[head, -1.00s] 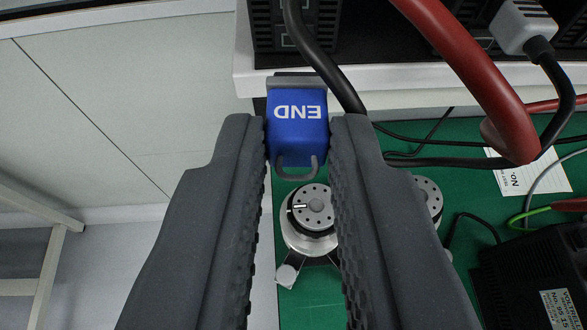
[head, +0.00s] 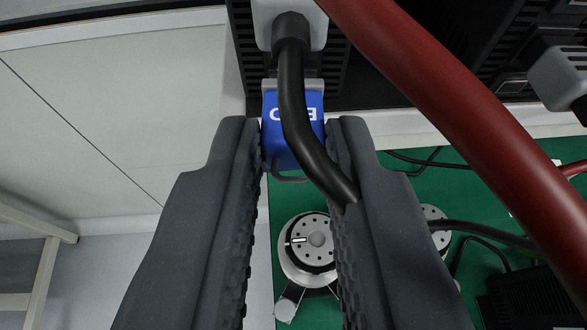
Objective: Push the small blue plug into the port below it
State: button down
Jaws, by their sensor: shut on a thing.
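The small blue plug (head: 272,140) is between the fingertips of my gripper (head: 294,145), with a grey end piece above it and a thin grey loop below it. White letters on its face are partly covered by a black cable. My gripper is shut on the plug, one dark ridged finger on each side. The plug's upper end is close to the dark vented equipment; I cannot tell whether they touch. I cannot make out the port.
The black cable (head: 292,95) hangs from a grey connector (head: 288,22) in front of the plug and the right finger. A thick red cable (head: 440,100) crosses the right side. Round grey knobs (head: 309,245) stand on the green surface (head: 375,185) below.

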jog(key=shift+w, duration=0.35)
jog(key=shift+w+p, duration=0.3)
jog(key=shift+p, duration=0.1)
jog(key=shift+w+d+r+p, duration=0.1)
jog(key=shift+w+p, duration=0.4)
dwell(0.9)
jog(key=c, duration=1.4)
grip_release()
jog(key=shift+c, duration=0.2)
jog(key=shift+s, duration=0.15)
jog(key=shift+s+a+b, duration=0.15)
jog(key=shift+s+b, duration=0.35)
jog(key=shift+s, duration=0.6)
jog(key=shift+s+a+b, duration=0.1)
jog(key=shift+s+b, duration=0.4)
jog(key=shift+s, duration=0.55)
